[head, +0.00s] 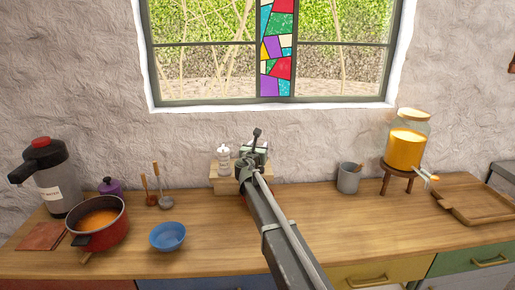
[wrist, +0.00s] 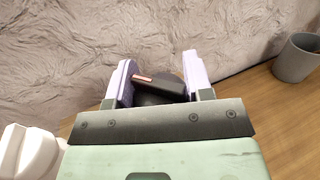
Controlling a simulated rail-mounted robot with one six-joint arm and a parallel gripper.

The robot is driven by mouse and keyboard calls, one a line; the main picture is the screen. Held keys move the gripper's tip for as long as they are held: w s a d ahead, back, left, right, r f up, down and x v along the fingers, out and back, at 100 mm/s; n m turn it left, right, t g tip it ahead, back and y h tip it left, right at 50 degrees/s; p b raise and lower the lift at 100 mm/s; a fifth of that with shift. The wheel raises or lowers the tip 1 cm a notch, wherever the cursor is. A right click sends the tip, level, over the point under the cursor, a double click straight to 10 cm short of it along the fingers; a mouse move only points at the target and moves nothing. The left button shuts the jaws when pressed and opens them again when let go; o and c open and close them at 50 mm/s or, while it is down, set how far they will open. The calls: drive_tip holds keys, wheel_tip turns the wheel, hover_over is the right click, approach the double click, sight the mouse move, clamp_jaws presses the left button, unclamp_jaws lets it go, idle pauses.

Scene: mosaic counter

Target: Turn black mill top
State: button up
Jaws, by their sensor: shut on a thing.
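The black mill (wrist: 170,88) shows in the wrist view as a dark shape with a thin copper-coloured strip. It sits between the two pale fingers of my gripper (wrist: 160,78), which is shut on it. Its lower body is hidden by the gripper's own housing. In the head view my gripper (head: 253,153) is over the small wooden stand (head: 222,187) by the wall, and my arm hides the black mill. I cannot tell how far its top is turned.
A white mill (head: 224,159) stands close to the left of my gripper; it also shows in the wrist view (wrist: 28,152). A grey cup (head: 349,178) is to the right. A blue bowl (head: 168,236) and red pot (head: 98,222) are at left. A honey jar (head: 407,140) is at right.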

drive_tip(key=shift+d+m+g+h, duration=0.1)
drive_tip(key=shift+m+g+h, duration=0.5)
drive_tip(key=shift+m+h, duration=0.9)
drive_tip(key=shift+d+h, duration=0.1)
drive_tip(key=shift+h, duration=0.5)
drive_tip(key=shift+s, duration=0.1)
drive_tip(key=o, duration=0.9)
drive_tip(key=v, duration=1)
drive_tip(key=shift+s+r, duration=0.1)
drive_tip(key=shift+s, duration=0.3)
